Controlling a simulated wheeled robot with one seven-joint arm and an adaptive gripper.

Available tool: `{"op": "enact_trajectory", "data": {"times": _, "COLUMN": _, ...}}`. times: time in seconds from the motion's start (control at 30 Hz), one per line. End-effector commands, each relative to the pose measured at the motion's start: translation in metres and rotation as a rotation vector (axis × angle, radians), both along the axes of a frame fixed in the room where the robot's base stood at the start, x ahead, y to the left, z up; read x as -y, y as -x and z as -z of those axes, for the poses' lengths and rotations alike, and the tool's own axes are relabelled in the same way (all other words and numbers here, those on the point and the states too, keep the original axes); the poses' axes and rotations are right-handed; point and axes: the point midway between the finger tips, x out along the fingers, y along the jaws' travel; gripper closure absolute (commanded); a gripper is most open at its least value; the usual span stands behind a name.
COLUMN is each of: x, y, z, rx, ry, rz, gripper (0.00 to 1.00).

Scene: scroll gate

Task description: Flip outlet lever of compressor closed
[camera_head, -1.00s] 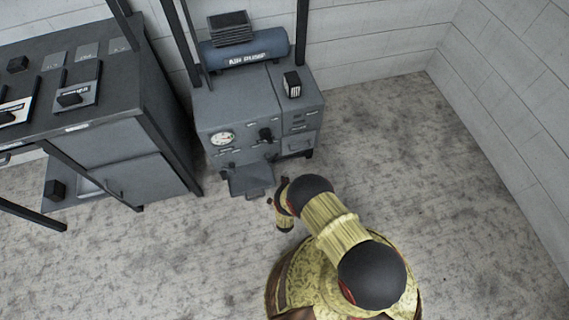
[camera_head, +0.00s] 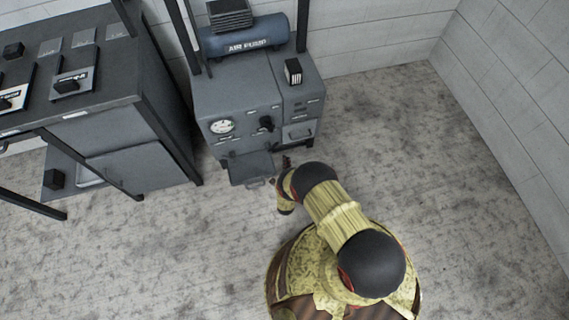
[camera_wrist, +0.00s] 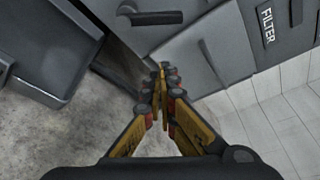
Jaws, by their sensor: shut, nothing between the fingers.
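The compressor (camera_head: 238,100) is a grey cabinet with a blue tank (camera_head: 245,42) marked AIR PUMP, a round gauge (camera_head: 222,126) and a black knob (camera_head: 266,123) on its front. My gripper (camera_wrist: 168,72) is shut and empty in the wrist view, its yellow fingers together in front of the cabinet's lower front. A dark lever-like handle (camera_wrist: 150,18) is beyond the fingertips, apart from them. A second handle (camera_wrist: 208,48) is to the right, on a grey panel. I cannot tell which is the outlet lever. In the head view the gripper is small near the cabinet's lower right, partly hidden by my arm.
A FILTER label (camera_wrist: 267,27) is at the upper right of the wrist view. A grey tray (camera_head: 250,168) juts out low at the cabinet front; a grey bench (camera_head: 110,110) stands left. The concrete floor at right is clear, up to white walls.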

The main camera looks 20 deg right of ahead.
Motion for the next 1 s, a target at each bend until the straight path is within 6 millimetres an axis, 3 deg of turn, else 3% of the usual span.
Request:
{"op": "enact_trajectory", "data": {"times": 0.33, "x": 0.02, "y": -0.066, "z": 0.017, "rx": 0.002, "ry": 0.001, "rz": 0.002, "gripper": 1.0}}
{"op": "enact_trajectory", "data": {"times": 0.4, "x": 0.006, "y": -0.064, "z": 0.006, "rx": 0.0, "ry": 0.001, "rz": -0.004, "gripper": 1.0}}
{"op": "enact_trajectory", "data": {"times": 0.6, "x": -0.01, "y": -0.063, "z": -0.006, "rx": -0.001, "ry": 0.0, "rz": -0.002, "gripper": 1.0}}
{"op": "enact_trajectory", "data": {"times": 1.0, "x": -0.015, "y": -0.062, "z": -0.01, "rx": -0.002, "ry": 0.001, "rz": 0.0, "gripper": 1.0}}
